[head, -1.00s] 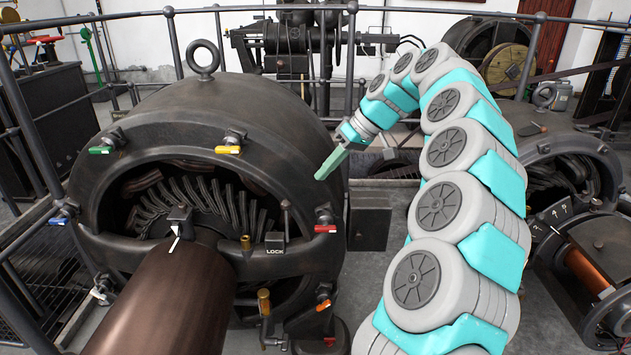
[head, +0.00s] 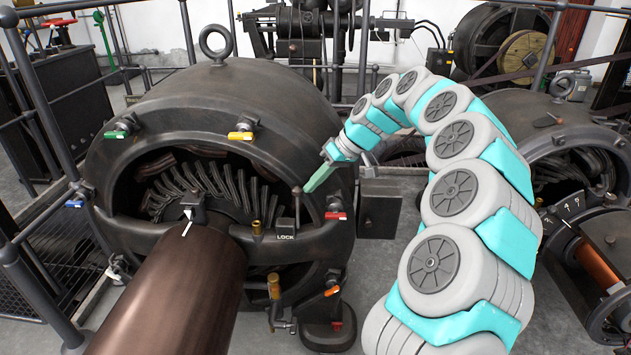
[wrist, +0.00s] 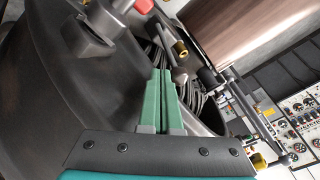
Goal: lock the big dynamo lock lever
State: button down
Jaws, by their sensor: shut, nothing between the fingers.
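The big dynamo (head: 290,120) fills the left half of the head view. Its lock lever (head: 297,212) is a thin, dark upright rod with a round knob on top, standing just above the white LOCK label (head: 286,237) on the front rim. My gripper (head: 309,187) is shut and empty, with its green fingertips right beside the lever's knob, on its right. I cannot tell whether they touch. In the wrist view the closed green fingers (wrist: 163,75) point at a grey rod (wrist: 166,46) that looks like the lever; its lower end is partly hidden.
A red-tabbed clamp (head: 335,216) sits just right of the lever, and a brass cup (head: 257,228) to its left. The thick brown shaft (head: 175,290) runs toward me below. A smaller dynamo (head: 575,150) stands at the right, and railings enclose the left side.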

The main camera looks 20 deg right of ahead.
jog(key=shift+s+f+b, duration=0.1)
jog(key=shift+s+b, duration=0.05)
jog(key=shift+b, duration=0.3)
jog(key=s+a+f+n+t+h+b, duration=0.1)
jog(key=s+t+b, duration=0.5)
jog(key=b, duration=0.8)
jog(key=s+a+n, duration=0.1)
jog(key=s+a, duration=0.1)
jog(key=shift+s+f+n+h+b, duration=0.3)
jog(key=shift+f+b, duration=0.05)
jog(key=shift+b, duration=0.05)
jog(key=shift+s, duration=0.15)
jog(key=shift+s+a+r, duration=0.2)
jog(key=shift+s, duration=0.45)
jog(key=shift+r, duration=0.1)
